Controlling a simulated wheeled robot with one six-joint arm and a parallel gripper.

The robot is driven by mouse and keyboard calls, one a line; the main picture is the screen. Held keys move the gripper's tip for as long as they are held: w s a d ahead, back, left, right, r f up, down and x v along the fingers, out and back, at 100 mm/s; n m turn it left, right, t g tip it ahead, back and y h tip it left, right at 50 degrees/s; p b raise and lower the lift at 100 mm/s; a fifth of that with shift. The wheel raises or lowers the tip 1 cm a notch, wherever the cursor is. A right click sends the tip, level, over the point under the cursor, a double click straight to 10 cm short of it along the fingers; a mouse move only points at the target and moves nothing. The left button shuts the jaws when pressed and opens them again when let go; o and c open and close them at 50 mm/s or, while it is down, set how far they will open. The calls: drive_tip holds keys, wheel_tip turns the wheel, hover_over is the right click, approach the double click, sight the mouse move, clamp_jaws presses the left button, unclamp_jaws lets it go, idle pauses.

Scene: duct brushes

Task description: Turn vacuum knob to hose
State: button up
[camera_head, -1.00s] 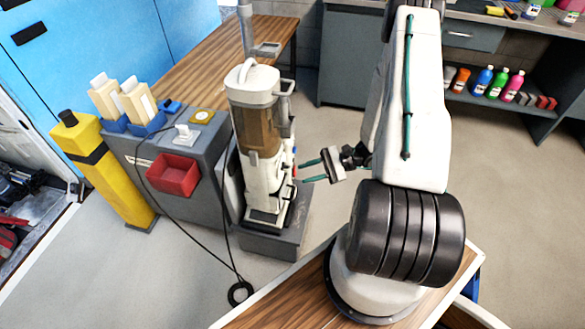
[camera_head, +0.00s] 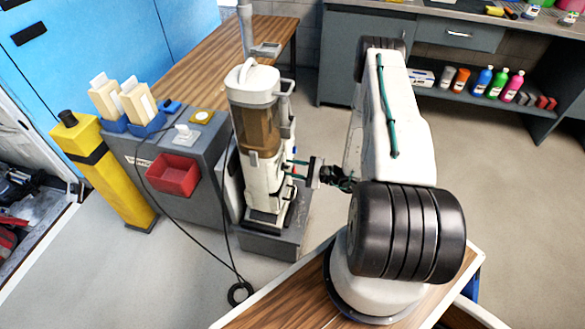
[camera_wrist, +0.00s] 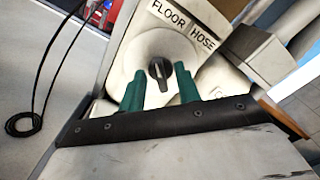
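The vacuum (camera_head: 262,150) stands upright on a grey base, white with a brown clear canister. In the wrist view its black knob (camera_wrist: 160,70) sits on a round white dial, below the printed words FLOOR (camera_wrist: 168,13) and HOSE (camera_wrist: 203,38). I cannot tell for sure which word the knob points at. My gripper (camera_head: 296,169) reaches the vacuum's right side. In the wrist view my gripper's green fingers (camera_wrist: 159,75) are apart, one on each side of the knob, with small gaps showing. Whether the tips reach past the knob's face is unclear.
A grey cabinet (camera_head: 205,165) with a red bin (camera_head: 173,175) stands left of the vacuum. A black cable (camera_head: 205,246) hangs to the floor and ends in a coil. A yellow post (camera_head: 108,175) is further left. The floor right of the vacuum is clear.

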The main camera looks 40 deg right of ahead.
drive_tip(key=shift+w+a, duration=0.2)
drive_tip(key=shift+c, duration=0.3)
drive_tip(key=c, duration=0.5)
drive_tip(key=shift+c, duration=0.2)
